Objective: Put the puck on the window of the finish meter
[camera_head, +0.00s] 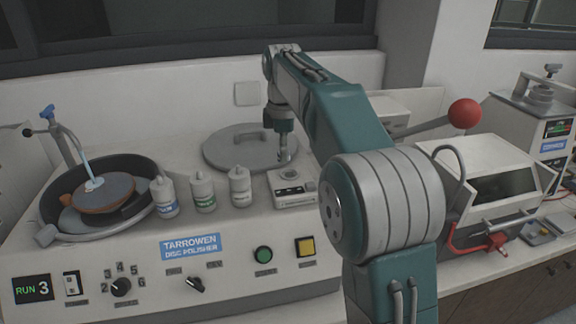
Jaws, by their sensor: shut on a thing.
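The finish meter (293,197) is a small pale box on the polisher's top, right of the bottles. Its round window (291,175) shows on its upper face. My gripper (284,157) hangs from my arm just above and behind the meter, pointing down. It is shut on a small grey thing at its tips, taken as the puck. The puck is too small to make out clearly, and the fingers partly hide it. I cannot tell the exact gap between it and the window.
Three white bottles (204,194) stand left of the meter. A round grey lid (248,148) lies behind it. The polisher bowl (103,197) is at the left. A press with a red-knobbed lever (465,113) and a white hooded machine (490,175) stand right of my arm.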

